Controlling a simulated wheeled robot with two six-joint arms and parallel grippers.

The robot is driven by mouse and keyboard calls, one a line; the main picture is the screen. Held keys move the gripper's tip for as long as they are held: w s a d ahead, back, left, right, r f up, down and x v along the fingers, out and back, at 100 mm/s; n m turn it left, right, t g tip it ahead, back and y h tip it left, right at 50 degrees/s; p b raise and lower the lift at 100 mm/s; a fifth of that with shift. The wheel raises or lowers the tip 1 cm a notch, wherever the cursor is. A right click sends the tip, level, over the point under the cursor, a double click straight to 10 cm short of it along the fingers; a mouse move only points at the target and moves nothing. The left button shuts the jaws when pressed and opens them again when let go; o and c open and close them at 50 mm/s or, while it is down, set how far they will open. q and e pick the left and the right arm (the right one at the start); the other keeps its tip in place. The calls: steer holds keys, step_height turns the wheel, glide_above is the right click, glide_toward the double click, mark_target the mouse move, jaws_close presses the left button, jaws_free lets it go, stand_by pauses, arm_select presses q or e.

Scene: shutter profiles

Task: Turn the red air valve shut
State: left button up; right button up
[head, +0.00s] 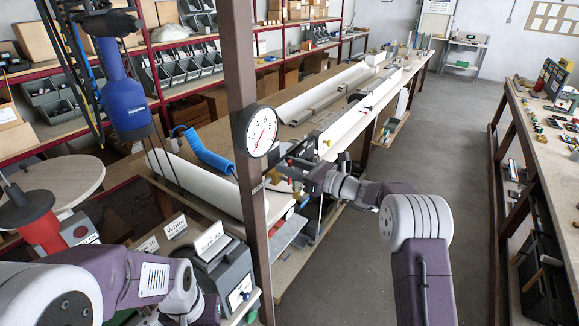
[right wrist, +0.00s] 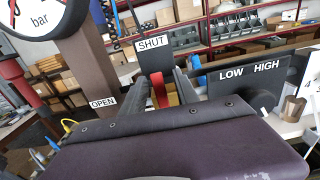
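The red valve handle (right wrist: 159,92) stands upright in the right wrist view, with a yellow part (right wrist: 172,99) beside it. A SHUT label (right wrist: 152,42) is above it and an OPEN label (right wrist: 103,102) is to its left. My right gripper (head: 291,172) is beside the post in the head view. Its fingers look spread, with the red handle showing between or just beyond them. I cannot tell whether they touch it. The handle's lower part is hidden behind my gripper body. My left arm enters at lower left in the head view, but its gripper does not show.
A round pressure gauge (head: 261,131) is mounted on the brown post (head: 243,70). A LOW/HIGH panel (right wrist: 248,80) is right of my fingers. A long bench with white profiles (head: 340,125) runs behind. The floor aisle (head: 440,150) on the right is clear.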

steer(key=b+v, duration=0.3)
steer(key=v, duration=0.6)
steer(key=shift+b, duration=0.3)
